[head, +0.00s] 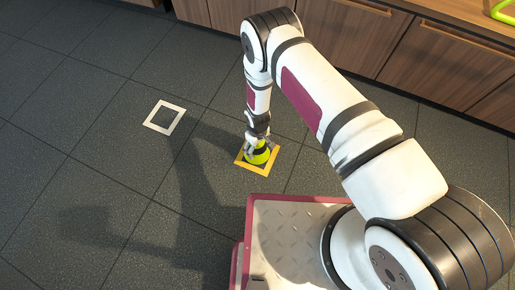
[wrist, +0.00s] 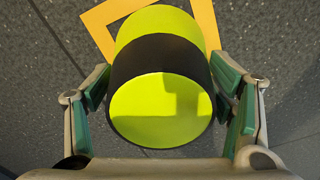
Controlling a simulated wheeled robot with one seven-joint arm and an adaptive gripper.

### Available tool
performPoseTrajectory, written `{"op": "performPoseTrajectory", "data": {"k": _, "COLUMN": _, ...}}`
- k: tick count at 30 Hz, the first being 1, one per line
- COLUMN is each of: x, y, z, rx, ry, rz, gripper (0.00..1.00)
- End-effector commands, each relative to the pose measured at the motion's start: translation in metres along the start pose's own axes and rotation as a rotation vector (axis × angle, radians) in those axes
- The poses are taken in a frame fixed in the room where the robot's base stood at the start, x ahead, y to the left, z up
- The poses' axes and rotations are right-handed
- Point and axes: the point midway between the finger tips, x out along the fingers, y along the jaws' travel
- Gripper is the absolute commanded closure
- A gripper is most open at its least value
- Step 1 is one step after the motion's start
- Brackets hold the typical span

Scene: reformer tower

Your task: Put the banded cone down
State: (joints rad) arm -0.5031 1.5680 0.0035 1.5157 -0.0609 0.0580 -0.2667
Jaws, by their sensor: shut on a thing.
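The banded cone (wrist: 158,108) is yellow-green with a black band around it. In the wrist view it lies between the two finger pads of my gripper (wrist: 160,88), which is shut on it from both sides. In the head view my gripper (head: 259,145) is low over the floor and the cone (head: 258,156) shows below it, inside or just above a yellow square frame (head: 241,160). The frame (wrist: 209,22) also shows behind the cone in the wrist view. I cannot tell whether the cone touches the floor.
A white square frame (head: 152,124) lies on the dark tiled floor (head: 100,180) to the left. Wooden cabinets (head: 440,65) stand along the back and right, with a green object (head: 503,12) on the counter top.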

Motion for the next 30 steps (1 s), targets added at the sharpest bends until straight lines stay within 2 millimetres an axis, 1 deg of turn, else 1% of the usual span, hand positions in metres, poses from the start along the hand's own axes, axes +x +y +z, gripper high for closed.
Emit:
{"op": "performPoseTrajectory", "data": {"k": 1, "x": 0.0114, "y": 0.0002, "z": 0.0004, "rx": 0.001, "ry": 0.0, "rz": 0.001, "gripper": 0.53}}
{"op": "performPoseTrajectory", "data": {"k": 3, "x": 0.0176, "y": 0.0004, "z": 0.0002, "rx": 0.001, "ry": 0.0, "rz": 0.001, "gripper": 0.53}}
{"op": "performPoseTrajectory", "data": {"k": 15, "x": 0.0203, "y": 0.0005, "z": -0.0002, "rx": 0.001, "ry": 0.001, "rz": 0.001, "gripper": 0.53}}
{"op": "performPoseTrajectory", "data": {"k": 16, "x": 0.0207, "y": 0.0005, "z": -0.0003, "rx": 0.001, "ry": 0.001, "rz": 0.001, "gripper": 0.23}}
{"op": "performPoseTrajectory", "data": {"k": 17, "x": 0.0204, "y": 0.0005, "z": -0.0004, "rx": 0.001, "ry": 0.001, "rz": 0.001, "gripper": 0.16}}
{"op": "performPoseTrajectory", "data": {"k": 18, "x": 0.0204, "y": 0.0005, "z": -0.0003, "rx": 0.001, "ry": 0.001, "rz": 0.001, "gripper": 0.07}}
{"op": "performPoseTrajectory", "data": {"k": 19, "x": 0.0204, "y": 0.0005, "z": -0.0003, "rx": 0.001, "ry": 0.001, "rz": 0.001, "gripper": 0.05}}
{"op": "performPoseTrajectory", "data": {"k": 30, "x": 0.0183, "y": 0.0005, "z": -0.0004, "rx": 0.001, "ry": 0.001, "rz": 0.001, "gripper": 0.05}}
